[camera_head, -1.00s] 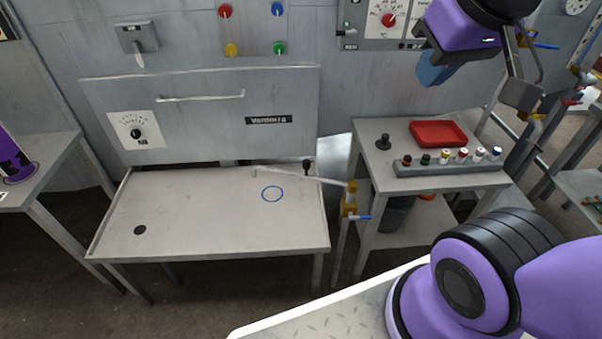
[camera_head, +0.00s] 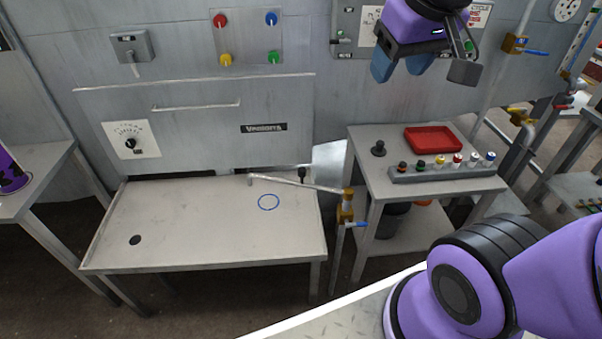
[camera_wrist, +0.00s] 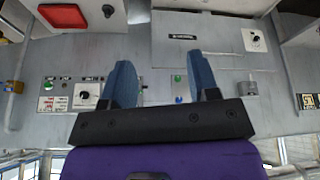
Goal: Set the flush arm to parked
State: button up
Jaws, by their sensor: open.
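The flush arm appears to be the thin pale swing pipe (camera_head: 300,183) in the head view. It runs from a brass pivot (camera_head: 346,200) with a blue lever, at the worktable's right edge, leftward over the worktable (camera_head: 190,225). My gripper (camera_head: 402,70) is high in front of the wall panel, well above and right of the pipe, and touches nothing. In the wrist view my gripper (camera_wrist: 162,75) has its blue fingers apart and empty. I cannot make out the pipe there.
A side table to the right holds a red tray (camera_head: 433,139), a black knob (camera_head: 378,149) and a rack of coloured knobs (camera_head: 440,172). A grey hinged panel (camera_head: 200,105) stands behind the worktable. The worktable top is mostly clear.

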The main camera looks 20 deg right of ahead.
jog(key=w+f+g, duration=0.2)
jog(key=w+f, duration=0.3)
jog(key=w, duration=0.7)
jog(key=n+g, duration=0.2)
jog(key=g, duration=0.1)
send_over(302, 168)
notch_tip(302, 168, down, 30)
notch_tip(302, 168, down, 12)
jog(key=shift+s+r, duration=0.15)
jog(key=shift+r, duration=0.05)
jog(key=shift+c, duration=0.2)
grip_shut()
